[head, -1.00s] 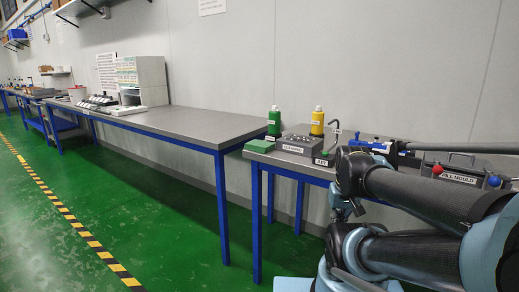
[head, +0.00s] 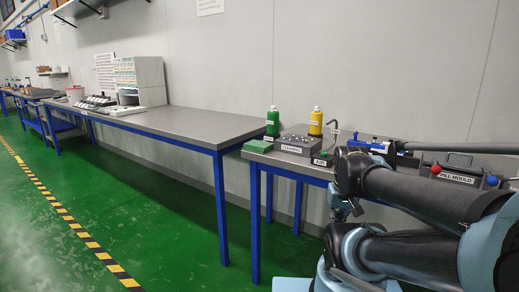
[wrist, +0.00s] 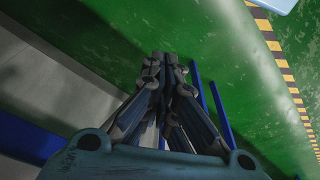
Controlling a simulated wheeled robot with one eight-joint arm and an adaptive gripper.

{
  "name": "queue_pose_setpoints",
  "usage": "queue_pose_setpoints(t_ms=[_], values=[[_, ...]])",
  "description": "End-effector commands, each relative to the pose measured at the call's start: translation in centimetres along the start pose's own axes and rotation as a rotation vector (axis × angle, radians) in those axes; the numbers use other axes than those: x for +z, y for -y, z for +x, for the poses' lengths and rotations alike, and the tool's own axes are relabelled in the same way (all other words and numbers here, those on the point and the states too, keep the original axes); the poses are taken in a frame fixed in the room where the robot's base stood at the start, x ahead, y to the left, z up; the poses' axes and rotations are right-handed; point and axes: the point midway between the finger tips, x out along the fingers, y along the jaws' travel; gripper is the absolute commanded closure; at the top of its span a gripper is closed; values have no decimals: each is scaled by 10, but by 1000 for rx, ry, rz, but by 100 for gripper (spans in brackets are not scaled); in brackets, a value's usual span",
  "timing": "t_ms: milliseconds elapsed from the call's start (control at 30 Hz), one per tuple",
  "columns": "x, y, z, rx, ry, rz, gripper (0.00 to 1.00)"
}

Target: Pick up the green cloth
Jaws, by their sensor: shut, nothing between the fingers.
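The green cloth (head: 257,145) looks like a small flat green block in the head view. It lies at the left end of the near grey bench, beside the box marked CLEANING (head: 297,144). My gripper (wrist: 165,58) shows in the wrist view with its fingers together and nothing between them. It points down over green floor, and no cloth shows in that view. In the head view my arm is folded at the lower right, and I cannot make out the fingertips there.
A green bottle (head: 273,122) and a yellow bottle (head: 316,122) stand behind the cloth. The AIR box (head: 322,159) and the pill mould (head: 455,171) are to the right. A long bench (head: 190,122) with blue legs runs left. The green floor (head: 150,220) in front is clear.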

Motion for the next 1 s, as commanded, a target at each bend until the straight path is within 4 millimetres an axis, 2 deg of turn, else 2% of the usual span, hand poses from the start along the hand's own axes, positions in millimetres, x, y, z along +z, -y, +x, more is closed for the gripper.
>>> queue_pose_setpoints(t_ms=[367, 467, 533, 667, 800, 1000], values=[[0, 0, 0, 0, 0, 0, 100], [5, 1, -7, -1, -10, -4, 77], [0, 2, -14, -6, -14, -19, 61], [-28, 11, -37, -28, -19, -84, 32], [-72, 25, -72, -61, -32, -188, 2], [-137, 49, -117, -108, -52, -341, 2]])
